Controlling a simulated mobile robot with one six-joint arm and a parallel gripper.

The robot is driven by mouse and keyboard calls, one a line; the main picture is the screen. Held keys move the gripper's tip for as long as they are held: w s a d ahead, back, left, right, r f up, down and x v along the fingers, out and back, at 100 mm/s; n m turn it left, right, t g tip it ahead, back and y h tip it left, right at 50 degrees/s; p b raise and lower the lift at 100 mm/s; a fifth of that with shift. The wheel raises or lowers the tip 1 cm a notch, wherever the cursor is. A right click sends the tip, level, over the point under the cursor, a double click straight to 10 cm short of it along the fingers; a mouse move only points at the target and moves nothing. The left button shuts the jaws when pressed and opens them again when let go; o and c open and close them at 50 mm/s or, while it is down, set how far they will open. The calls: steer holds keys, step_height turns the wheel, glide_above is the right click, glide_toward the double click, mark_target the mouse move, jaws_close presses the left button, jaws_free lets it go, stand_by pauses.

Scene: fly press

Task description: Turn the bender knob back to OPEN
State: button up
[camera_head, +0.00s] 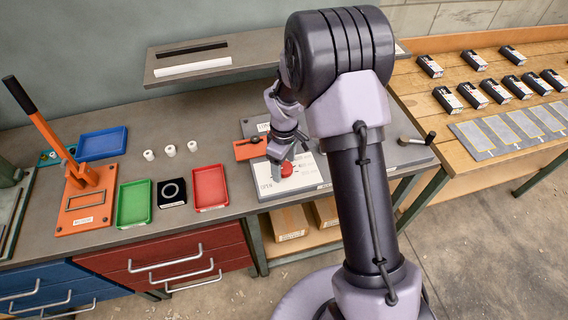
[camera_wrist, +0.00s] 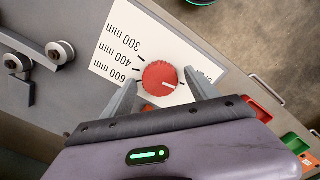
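My gripper (camera_wrist: 162,84) is open, with one finger on each side of the knob and a small gap showing on both sides. In the head view the knob (camera_head: 287,169) shows just beside my gripper (camera_head: 281,158), on the bender on the bench.
Two pale rollers (camera_wrist: 60,51) stand on the bender's grey plate. On the bench are a green tray (camera_head: 134,204), a red tray (camera_head: 209,187), a blue tray (camera_head: 102,143) and an orange lever press (camera_head: 85,205). A shelf (camera_head: 225,55) runs behind.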

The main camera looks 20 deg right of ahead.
mark_target(284, 167)
step_height(284, 167, up, 17)
steer(key=p, duration=0.4)
steer(key=shift+r, duration=0.2)
steer(key=s+a+m+t+y+b, duration=0.1)
steer(key=s+m+b, duration=0.5)
steer(key=s, duration=0.6)
steer(key=s+a+m+t+y+b, duration=0.1)
steer(key=s+a+m+t+b, duration=0.2)
steer(key=s+m+b, duration=0.4)
steer(key=s+t+b, duration=0.1)
steer(key=s, duration=0.4)
steer(key=shift+r+m+t, duration=0.25)
steer(key=shift+m+t, duration=0.05)
steer(key=shift+t, duration=0.1)
